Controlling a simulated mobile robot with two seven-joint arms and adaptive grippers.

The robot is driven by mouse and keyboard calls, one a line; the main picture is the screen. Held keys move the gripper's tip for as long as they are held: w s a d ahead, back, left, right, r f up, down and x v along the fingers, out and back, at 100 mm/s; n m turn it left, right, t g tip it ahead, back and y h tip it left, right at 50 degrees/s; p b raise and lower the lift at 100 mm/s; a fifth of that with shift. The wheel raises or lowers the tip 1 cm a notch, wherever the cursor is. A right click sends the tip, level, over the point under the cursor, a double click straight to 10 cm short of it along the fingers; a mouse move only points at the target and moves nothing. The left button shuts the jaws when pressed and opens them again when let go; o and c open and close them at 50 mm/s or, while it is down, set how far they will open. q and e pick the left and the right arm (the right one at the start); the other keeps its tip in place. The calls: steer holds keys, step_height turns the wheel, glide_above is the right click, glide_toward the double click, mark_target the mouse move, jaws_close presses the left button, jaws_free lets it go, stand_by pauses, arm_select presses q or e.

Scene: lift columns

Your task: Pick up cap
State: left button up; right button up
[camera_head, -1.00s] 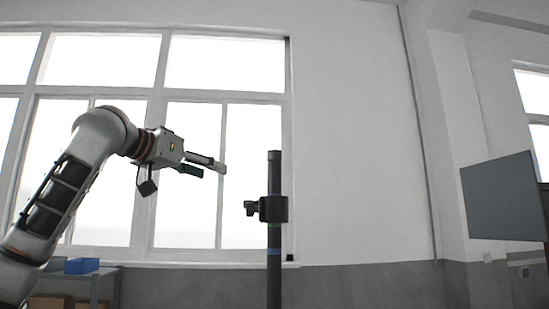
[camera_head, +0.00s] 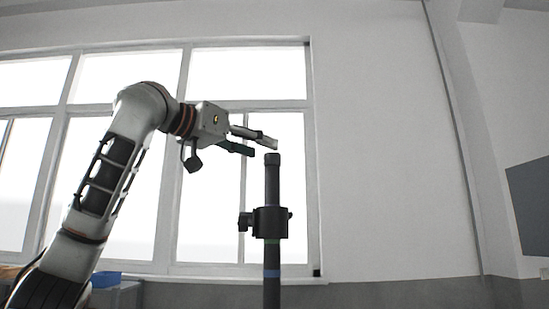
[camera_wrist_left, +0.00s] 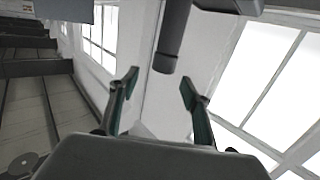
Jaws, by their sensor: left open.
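The cap (camera_head: 272,159) is the dark grey top end of an upright dark pole (camera_head: 272,190) in the head view. In the left wrist view the cap (camera_wrist_left: 165,63) shows ahead, roughly between the two fingertips but beyond them. My left gripper (camera_head: 264,147) is open and empty, just above and to the left of the cap in the head view. In the left wrist view its fingers (camera_wrist_left: 158,86) stand apart on either side with nothing between them. Whether a finger touches the cap cannot be told. My right gripper is not in view.
A black clamp with a knob (camera_head: 268,222) sits on the pole below the cap. A dark panel (camera_head: 530,205) is at the right edge. A blue bin (camera_head: 106,279) rests on a shelf at lower left. The space right of the pole is clear.

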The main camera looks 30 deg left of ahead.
mark_target(272, 155)
arm_select(q)
steer(key=x, duration=0.1)
steer(key=p+x, duration=0.1)
steer(key=x, duration=0.3)
steer(key=shift+a+f, duration=0.1)
steer(key=shift+a, duration=0.2)
steer(key=shift+w+d+p, duration=0.15)
steer(key=shift+w+p, duration=0.15)
steer(key=shift+w, duration=0.15)
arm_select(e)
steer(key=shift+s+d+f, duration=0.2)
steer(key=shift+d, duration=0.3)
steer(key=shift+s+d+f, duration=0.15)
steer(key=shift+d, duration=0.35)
arm_select(q)
steer(key=shift+f, duration=0.1)
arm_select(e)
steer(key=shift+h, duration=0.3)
arm_select(q)
steer(key=c, duration=1)
steer(key=shift+c, duration=0.2)
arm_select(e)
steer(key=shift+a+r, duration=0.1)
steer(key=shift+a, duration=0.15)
